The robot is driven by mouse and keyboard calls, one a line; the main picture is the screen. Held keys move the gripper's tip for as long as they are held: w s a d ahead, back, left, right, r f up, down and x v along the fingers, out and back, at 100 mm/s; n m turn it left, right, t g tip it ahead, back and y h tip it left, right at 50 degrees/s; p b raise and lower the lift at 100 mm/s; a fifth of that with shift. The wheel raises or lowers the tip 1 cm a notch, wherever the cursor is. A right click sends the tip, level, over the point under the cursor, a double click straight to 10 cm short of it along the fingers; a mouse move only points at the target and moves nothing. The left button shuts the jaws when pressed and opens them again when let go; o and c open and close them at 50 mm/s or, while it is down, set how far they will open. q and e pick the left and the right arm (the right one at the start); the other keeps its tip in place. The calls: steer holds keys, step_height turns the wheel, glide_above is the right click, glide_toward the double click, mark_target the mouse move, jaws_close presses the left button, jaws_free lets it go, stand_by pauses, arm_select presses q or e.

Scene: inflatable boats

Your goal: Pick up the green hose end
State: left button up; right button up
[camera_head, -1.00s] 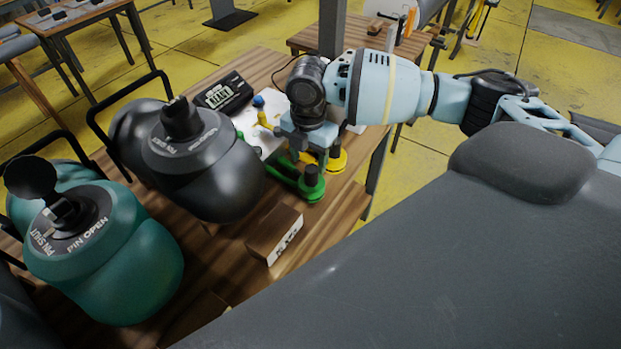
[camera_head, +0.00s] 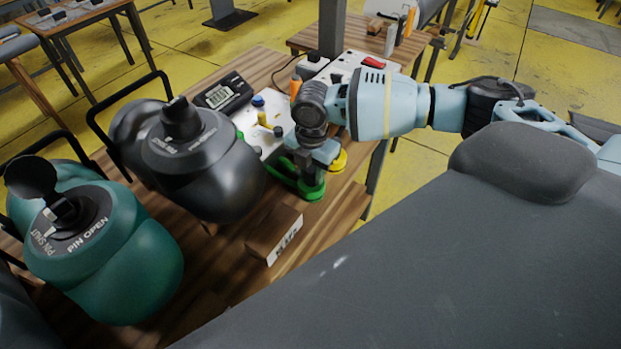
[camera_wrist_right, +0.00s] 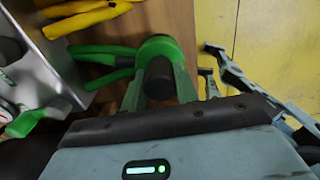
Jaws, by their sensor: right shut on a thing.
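The green hose end (camera_head: 312,190) stands at the table's right side in the head view, with a round green base and a dark upper part. In the right wrist view the green hose end (camera_wrist_right: 158,46) sits between the two fingers of my right gripper (camera_wrist_right: 160,92). In the head view my right gripper (camera_head: 312,158) points down over it, shut on its upper part, which the fingers partly hide. The hose end looks low, near the table top; I cannot tell if it touches the wood. My left gripper is not in view.
A yellow hose end (camera_head: 339,160) is close behind the green one. A white panel (camera_head: 246,118) with coloured fittings, a digital gauge (camera_head: 222,95) and a power strip (camera_head: 375,66) lie behind. Dark grey (camera_head: 200,160) and teal (camera_head: 105,255) valve bodies stand left; a labelled wooden block (camera_head: 274,238) is in front.

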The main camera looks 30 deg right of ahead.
steer(key=shift+r, duration=0.1)
steer(key=shift+c, duration=0.3)
steer(key=shift+r, duration=0.55)
step_height(320, 180, up, 2)
steer(key=shift+r, duration=0.15)
steer(key=s+d, duration=0.2)
steer(key=s, duration=0.5)
steer(key=s+d+r, duration=0.1)
steer(key=s, duration=0.7)
steer(key=shift+s+d+r+p, duration=0.2)
steer(key=shift+s+d+p, duration=0.1)
steer(key=shift+d+p, duration=0.1)
steer(key=shift+a, duration=0.1)
